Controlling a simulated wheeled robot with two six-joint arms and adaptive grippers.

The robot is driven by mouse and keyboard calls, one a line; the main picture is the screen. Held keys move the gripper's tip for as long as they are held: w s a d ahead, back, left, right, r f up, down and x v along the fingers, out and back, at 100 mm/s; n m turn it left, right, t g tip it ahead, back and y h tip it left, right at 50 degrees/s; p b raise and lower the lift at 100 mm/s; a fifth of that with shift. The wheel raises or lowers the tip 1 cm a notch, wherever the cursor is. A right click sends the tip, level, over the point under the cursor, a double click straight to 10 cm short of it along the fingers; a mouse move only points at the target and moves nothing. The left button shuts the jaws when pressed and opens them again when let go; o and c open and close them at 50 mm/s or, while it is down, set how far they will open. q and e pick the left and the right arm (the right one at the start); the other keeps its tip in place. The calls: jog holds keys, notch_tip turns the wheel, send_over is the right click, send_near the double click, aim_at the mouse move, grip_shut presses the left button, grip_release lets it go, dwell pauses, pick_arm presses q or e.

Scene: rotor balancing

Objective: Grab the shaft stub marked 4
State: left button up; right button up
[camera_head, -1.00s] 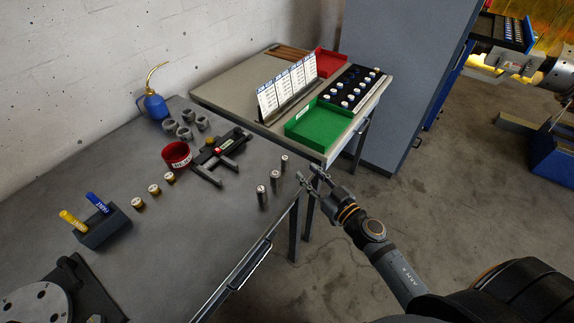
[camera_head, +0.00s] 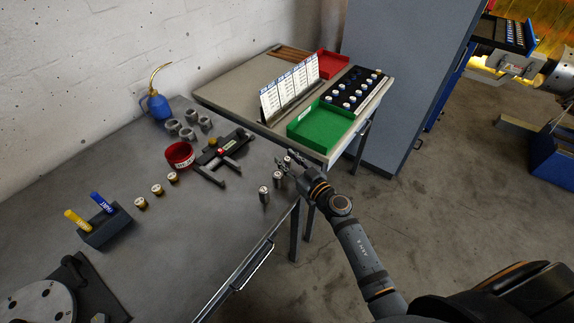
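Three upright metal shaft stubs stand in a row near the right edge of the grey workbench: a near one (camera_head: 264,194), a middle one (camera_head: 278,181) and a far one (camera_head: 287,161). Their top marks are too small to read, so I cannot tell which is marked 4. My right gripper (camera_head: 284,166) reaches in from the right over the bench edge. Its fingers are spread at the far stub, which shows between or just behind them; contact cannot be made out. My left gripper is not in view.
A black fixture (camera_head: 222,150), a red bowl (camera_head: 180,155), several brass pieces (camera_head: 157,189) and a marker holder (camera_head: 104,227) are on the bench. A green tray (camera_head: 320,125) and a card stand (camera_head: 290,91) are on the table behind. Bare bench lies left of the stubs.

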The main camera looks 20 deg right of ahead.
jog(key=shift+w+a, duration=0.1)
jog(key=shift+w, duration=0.1)
jog(key=shift+s, duration=0.1)
grip_shut()
